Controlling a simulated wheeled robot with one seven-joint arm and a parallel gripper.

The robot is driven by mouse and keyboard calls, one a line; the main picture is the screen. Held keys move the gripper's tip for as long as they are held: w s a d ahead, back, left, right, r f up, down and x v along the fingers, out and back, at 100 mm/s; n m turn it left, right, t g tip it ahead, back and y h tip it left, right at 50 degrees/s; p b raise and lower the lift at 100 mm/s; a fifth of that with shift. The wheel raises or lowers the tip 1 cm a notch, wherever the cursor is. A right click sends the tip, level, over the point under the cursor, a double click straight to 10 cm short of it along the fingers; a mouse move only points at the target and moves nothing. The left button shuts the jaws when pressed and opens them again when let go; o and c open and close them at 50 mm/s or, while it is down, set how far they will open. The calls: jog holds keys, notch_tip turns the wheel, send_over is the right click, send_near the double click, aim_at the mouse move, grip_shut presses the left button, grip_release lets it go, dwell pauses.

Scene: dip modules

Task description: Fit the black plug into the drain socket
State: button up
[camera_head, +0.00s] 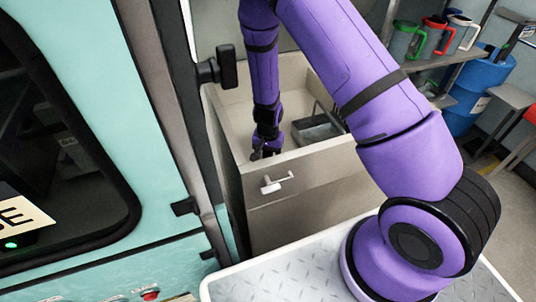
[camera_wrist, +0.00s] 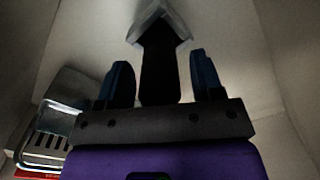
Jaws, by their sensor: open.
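My gripper (camera_head: 262,150) is down inside the beige basin, close to its front wall in the head view. In the wrist view my gripper (camera_wrist: 162,82) is open, with its two dark fingers apart. A black shape (camera_wrist: 161,72) lies between and beyond the fingers, with a grey angular piece (camera_wrist: 160,14) at its far end. I cannot tell whether this black shape is the plug, or whether the fingers touch it. I cannot make out the drain socket in either view.
The basin (camera_head: 330,170) has high walls around my gripper. A grey box (camera_head: 318,127) is inside it to the right; a slotted metal piece (camera_wrist: 45,148) shows at left in the wrist view. A white handle (camera_head: 277,182) sticks out of the front wall. Mugs (camera_head: 435,35) stand on a shelf.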

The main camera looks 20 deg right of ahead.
notch_tip(320, 180, up, 12)
jog(key=shift+r, duration=0.2)
jog(key=s+d+r+n+t+y, duration=0.15)
jog(key=s+r, duration=0.25)
jog(key=r, duration=0.8)
jog(key=s+r+n+t+y, duration=0.15)
jog(key=s+r, duration=0.35)
jog(key=r, duration=0.8)
jog(key=s+d+r+n+t+h, duration=0.1)
jog(key=s+d+r+n, duration=0.1)
jog(key=s+r, duration=0.4)
jog(key=s+d+r+n+t+h, duration=0.1)
jog(key=s+r, duration=0.4)
jog(key=s, duration=0.7)
jog(key=shift+s+d+r+n+h, duration=0.2)
jog(key=shift+d+r+n+h, duration=0.25)
jog(key=shift+d, duration=0.65)
jog(key=shift+f, duration=0.1)
